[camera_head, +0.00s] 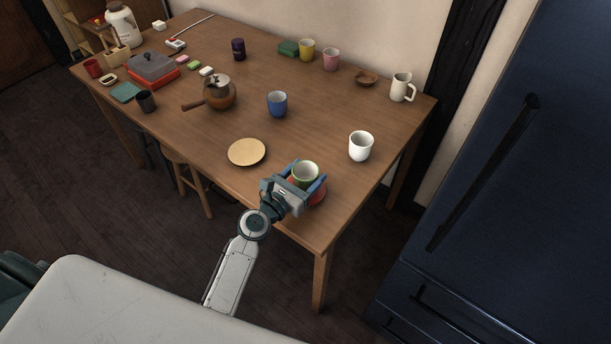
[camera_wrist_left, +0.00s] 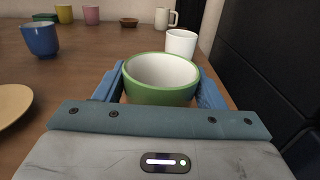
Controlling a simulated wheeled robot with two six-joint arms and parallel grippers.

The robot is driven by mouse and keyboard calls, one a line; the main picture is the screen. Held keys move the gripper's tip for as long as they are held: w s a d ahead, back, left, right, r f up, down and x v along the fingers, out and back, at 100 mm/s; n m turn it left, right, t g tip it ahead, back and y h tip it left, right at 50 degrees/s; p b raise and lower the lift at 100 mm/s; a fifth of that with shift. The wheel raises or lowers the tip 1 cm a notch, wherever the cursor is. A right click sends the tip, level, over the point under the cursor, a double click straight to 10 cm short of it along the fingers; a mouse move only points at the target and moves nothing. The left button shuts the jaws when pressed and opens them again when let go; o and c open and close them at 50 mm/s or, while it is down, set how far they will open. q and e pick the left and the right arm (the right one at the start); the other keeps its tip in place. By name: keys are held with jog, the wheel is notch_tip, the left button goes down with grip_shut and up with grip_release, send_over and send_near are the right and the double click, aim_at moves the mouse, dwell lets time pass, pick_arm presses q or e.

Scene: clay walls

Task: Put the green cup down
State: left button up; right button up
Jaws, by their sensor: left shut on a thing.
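The green cup (camera_head: 304,173), white inside, is upright between the blue fingers of my left gripper (camera_head: 309,178) at the table's near right corner. In the left wrist view the green cup (camera_wrist_left: 160,88) fills the space between the two fingers, which are shut on it. A red saucer (camera_head: 319,194) shows partly from under the cup and gripper in the head view. I cannot tell whether the cup touches it. The wooden table (camera_head: 330,108) is under them. My right gripper is not in view.
A white cup (camera_head: 361,146) stands behind the gripper, a yellow plate (camera_head: 247,152) lies to its left, and a blue cup (camera_head: 277,103) stands farther back. A teapot (camera_head: 219,95) is at mid-table. A dark blue fridge (camera_head: 500,190) is on the right.

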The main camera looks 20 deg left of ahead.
pick_arm(q)
jog(key=shift+f, duration=0.1)
jog(key=o, duration=1.1)
jog(key=shift+c, duration=0.2)
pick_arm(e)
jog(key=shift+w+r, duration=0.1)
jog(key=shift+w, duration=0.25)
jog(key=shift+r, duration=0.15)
pick_arm(q)
jog(key=v, duration=0.2)
jog(key=shift+s+a, duration=0.1)
jog(key=shift+s, duration=0.2)
jog(key=b+v, duration=0.2)
jog(key=v, duration=0.6)
jog(key=shift+s, duration=0.15)
jog(key=shift+s+a, duration=0.25)
jog(key=shift+s, duration=0.3)
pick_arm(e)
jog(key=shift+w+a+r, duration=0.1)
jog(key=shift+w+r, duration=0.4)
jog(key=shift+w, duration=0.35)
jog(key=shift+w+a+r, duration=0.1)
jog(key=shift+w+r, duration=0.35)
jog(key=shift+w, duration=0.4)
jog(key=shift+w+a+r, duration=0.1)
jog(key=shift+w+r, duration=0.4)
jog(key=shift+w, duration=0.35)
